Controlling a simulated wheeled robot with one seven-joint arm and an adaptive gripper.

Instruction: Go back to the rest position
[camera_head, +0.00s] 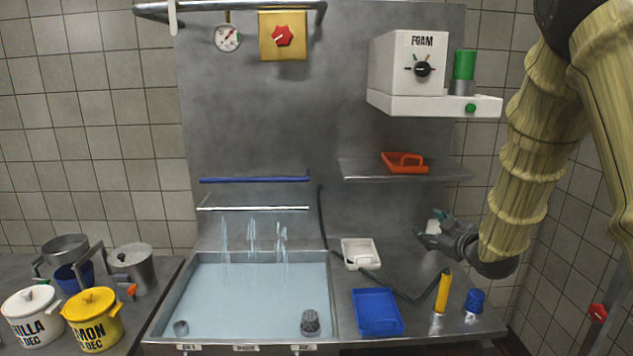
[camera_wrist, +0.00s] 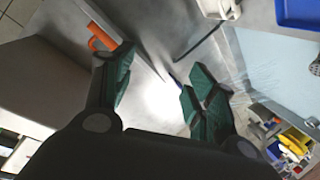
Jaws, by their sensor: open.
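My gripper (camera_head: 434,232) is at the right in the head view, in front of the steel back panel and below the shelf. My arm, in a pale yellow sleeve, comes down to it from the upper right. In the wrist view the two green-padded fingers of my gripper (camera_wrist: 155,88) stand wide apart with nothing between them. A small white thing shows by the fingers in the head view; I cannot tell what it is.
A steel shelf (camera_head: 360,172) holding an orange tray (camera_head: 404,162) is above my gripper. Below are a white tray (camera_head: 360,252), a blue tray (camera_head: 377,312), a yellow-handled tool (camera_head: 442,290) and a blue-topped cylinder (camera_head: 474,300). The water basin (camera_head: 250,300) lies left.

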